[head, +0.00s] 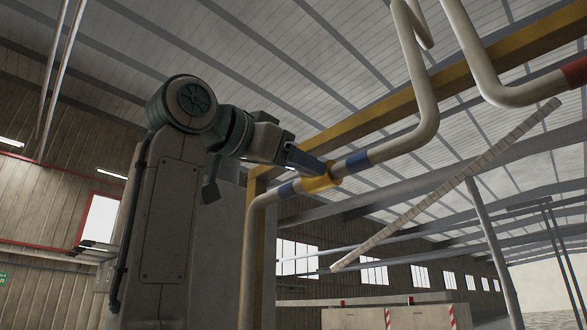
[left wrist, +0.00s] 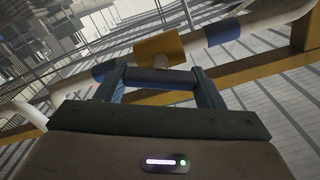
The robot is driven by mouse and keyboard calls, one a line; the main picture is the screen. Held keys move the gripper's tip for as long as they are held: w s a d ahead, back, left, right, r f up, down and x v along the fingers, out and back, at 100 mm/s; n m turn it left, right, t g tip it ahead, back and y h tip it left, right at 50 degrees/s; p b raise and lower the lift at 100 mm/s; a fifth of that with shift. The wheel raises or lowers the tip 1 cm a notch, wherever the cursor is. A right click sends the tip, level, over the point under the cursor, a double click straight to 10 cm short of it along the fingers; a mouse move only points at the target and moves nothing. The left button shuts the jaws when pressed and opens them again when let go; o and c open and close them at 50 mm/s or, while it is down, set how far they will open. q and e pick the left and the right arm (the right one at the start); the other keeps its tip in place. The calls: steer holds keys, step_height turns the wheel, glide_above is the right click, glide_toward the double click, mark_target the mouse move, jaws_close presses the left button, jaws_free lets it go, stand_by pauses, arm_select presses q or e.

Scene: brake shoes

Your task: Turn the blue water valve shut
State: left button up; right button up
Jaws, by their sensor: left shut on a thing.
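The valve's yellow body (head: 320,181) sits on a pale, slanting pipe (head: 262,212) between two blue bands. In the left wrist view the yellow body (left wrist: 158,50) is just beyond my fingers. Its blue handle (left wrist: 160,77) lies crosswise between the two fingertips. My left gripper (head: 314,167) reaches the valve from the left, and its fingers also show in the left wrist view (left wrist: 159,82). It is shut on the handle, one finger at each end. In the head view the gripper hides most of the handle. My right gripper is not in view.
A yellow beam (head: 385,117) runs behind the pipe. A thick pale pipe (head: 425,90) bends upward right of the valve. A long slanting bar (head: 450,183) crosses at the right. A low wall with striped posts (head: 388,318) stands below.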

arm_select(q)
steer(key=m+b, duration=0.1)
steer(key=m, duration=0.1)
steer(key=shift+f+m, duration=0.1)
steer(key=shift+m, duration=0.3)
steer(key=m, duration=0.3)
steer(key=shift+m+b, duration=0.3)
steer(key=shift+b, duration=0.05)
steer(key=m, duration=0.3)
steer(key=shift+s+d+f, duration=0.1)
steer(key=shift+m+b, duration=0.35)
steer(key=shift+m, duration=1.35)
steer(key=o, duration=1)
